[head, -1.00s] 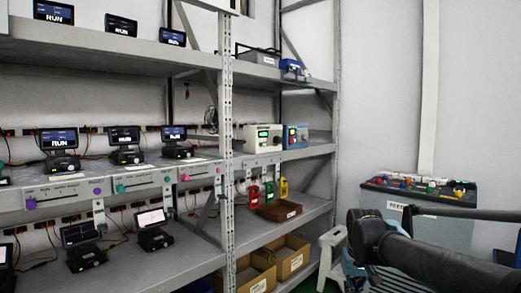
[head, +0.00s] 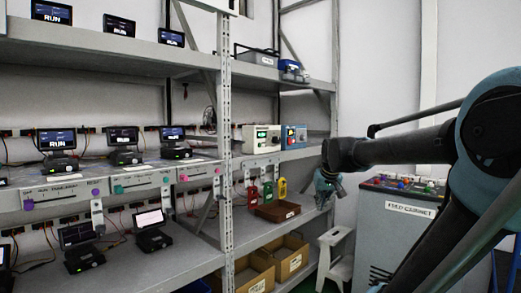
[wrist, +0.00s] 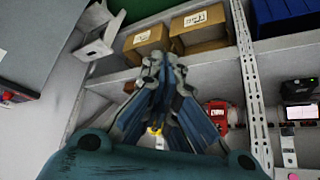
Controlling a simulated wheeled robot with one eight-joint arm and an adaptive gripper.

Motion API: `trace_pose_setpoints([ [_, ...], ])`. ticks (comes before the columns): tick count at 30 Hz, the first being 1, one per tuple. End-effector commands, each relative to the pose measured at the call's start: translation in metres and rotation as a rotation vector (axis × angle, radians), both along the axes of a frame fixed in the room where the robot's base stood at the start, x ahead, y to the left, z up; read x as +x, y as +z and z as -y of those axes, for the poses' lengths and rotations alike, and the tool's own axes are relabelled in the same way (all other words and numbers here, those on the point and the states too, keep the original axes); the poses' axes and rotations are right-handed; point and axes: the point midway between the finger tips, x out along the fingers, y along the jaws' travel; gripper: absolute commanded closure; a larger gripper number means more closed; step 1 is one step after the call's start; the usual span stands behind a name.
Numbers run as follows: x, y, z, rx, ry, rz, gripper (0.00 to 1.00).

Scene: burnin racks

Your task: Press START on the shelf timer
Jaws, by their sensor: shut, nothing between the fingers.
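A white box with a small green display and knobs (head: 262,138), which looks like the shelf timer, stands on the middle shelf right of the upright post. A blue-fronted box (head: 294,136) stands beside it on the right. Its START button is too small to make out. My gripper (head: 326,196) is shut and empty, pointing down, right of the shelf and lower than both boxes. In the wrist view my gripper (wrist: 157,62) has its fingers together in front of the lower shelf; neither box can be made out there.
Red, green and yellow tags (head: 267,191) hang under the middle shelf, above a brown tray (head: 277,211). Cardboard boxes (head: 292,255) sit below. A grey cabinet (head: 400,235) and white step stool (head: 336,248) stand right. The post (head: 225,120) divides the shelves.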

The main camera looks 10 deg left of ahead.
Motion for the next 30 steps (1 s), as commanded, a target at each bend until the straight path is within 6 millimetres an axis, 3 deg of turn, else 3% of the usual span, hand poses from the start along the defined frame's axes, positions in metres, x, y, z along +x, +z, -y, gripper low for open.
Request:
trace_pose_setpoints([
  [1,0.024,0.018,-0.012,0.007,0.018,0.029,1.00],
  [9,0.137,0.097,-0.076,0.047,0.097,0.199,1.00],
  [15,0.204,0.142,-0.126,0.078,0.145,0.306,1.00],
  [21,0.239,0.165,-0.155,0.097,0.169,0.366,1.00],
  [30,0.246,0.170,-0.161,0.101,0.174,0.378,1.00],
])
